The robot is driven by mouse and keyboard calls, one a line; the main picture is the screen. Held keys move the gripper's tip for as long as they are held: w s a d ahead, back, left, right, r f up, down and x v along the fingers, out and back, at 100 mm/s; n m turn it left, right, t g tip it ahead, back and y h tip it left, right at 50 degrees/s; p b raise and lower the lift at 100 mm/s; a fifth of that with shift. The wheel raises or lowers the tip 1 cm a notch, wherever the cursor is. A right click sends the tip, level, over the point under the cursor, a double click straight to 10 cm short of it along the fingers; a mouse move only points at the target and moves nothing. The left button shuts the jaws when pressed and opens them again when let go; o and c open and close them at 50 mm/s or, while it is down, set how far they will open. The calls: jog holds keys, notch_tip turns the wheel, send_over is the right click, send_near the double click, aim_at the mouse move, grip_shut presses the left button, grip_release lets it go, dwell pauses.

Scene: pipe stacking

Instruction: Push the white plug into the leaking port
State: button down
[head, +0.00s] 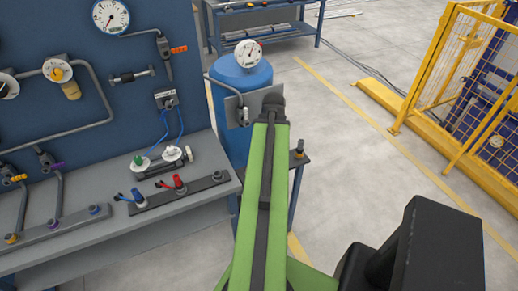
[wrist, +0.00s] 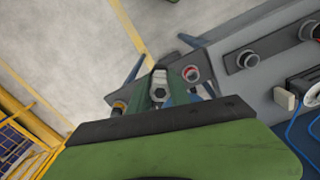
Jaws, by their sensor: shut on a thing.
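My gripper (wrist: 161,92) shows in the wrist view, its green fingers shut on a small pale piece with a dark hexagonal end, which looks like the white plug (wrist: 160,76). Several ports stand on rails along the grey bench (head: 105,232), one dark port (wrist: 247,60) in the wrist view. I cannot tell which port leaks.
The blue tank (head: 241,78) with a gauge (head: 248,53) stands beyond my arm. A blue panel (head: 35,45) with pipes rises behind the bench. Fittings with blue cables (head: 172,153) lie on the bench. A yellow fence (head: 455,75) stands right; the floor between is clear.

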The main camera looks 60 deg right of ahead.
jog(key=shift+s+r, duration=0.3)
jog(key=shift+s, duration=0.2)
jog(key=shift+s+r, duration=0.25)
jog(key=shift+s, duration=0.25)
notch_tip(320, 180, up, 8)
jog(key=p, duration=0.8)
